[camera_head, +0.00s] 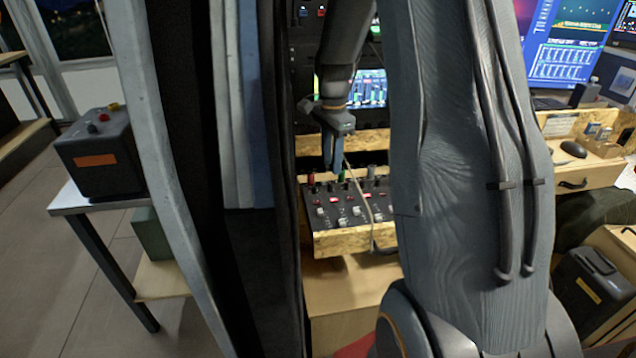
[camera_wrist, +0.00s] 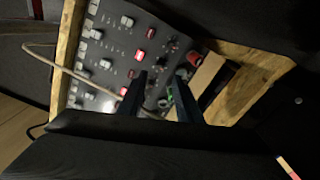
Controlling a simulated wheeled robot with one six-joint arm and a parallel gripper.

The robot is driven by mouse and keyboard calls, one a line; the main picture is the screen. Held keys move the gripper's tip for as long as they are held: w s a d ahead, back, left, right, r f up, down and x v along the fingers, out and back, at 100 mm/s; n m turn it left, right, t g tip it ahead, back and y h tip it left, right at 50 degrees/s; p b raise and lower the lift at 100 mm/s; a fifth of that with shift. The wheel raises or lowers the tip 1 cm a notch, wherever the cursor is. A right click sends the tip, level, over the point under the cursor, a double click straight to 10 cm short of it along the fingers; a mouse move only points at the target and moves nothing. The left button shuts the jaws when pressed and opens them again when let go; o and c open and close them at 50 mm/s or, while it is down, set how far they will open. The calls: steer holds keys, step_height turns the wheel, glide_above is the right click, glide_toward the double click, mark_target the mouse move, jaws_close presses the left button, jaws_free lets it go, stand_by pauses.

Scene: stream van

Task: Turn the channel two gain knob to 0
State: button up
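The mixer panel (camera_head: 335,212) stands in a wooden frame, with a row of coloured knobs along its far edge. My gripper (camera_head: 333,165) is above that row, pointing down, with its fingers apart. In the wrist view, my gripper (camera_wrist: 160,84) has two dark fingers with a gap between them. A green knob (camera_wrist: 170,97) shows beside the right finger, partly hidden; it also shows in the head view (camera_head: 342,176). A red knob (camera_wrist: 194,58) lies beyond the fingers. I cannot read the channel labels or the knob's setting, nor tell whether a finger touches it.
A pale cable (camera_head: 362,190) hangs across the mixer panel. A lit screen (camera_head: 368,88) is behind it. My own arm hides the mixer's right side in the head view. Monitors (camera_head: 566,48) and a wooden desk with a mouse (camera_head: 573,149) are at right.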

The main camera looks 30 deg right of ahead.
mark_target(330, 184)
steer(key=shift+f+p, duration=0.6)
steer(key=shift+f, duration=2.95)
jaws_close()
steer(key=shift+a, duration=0.15)
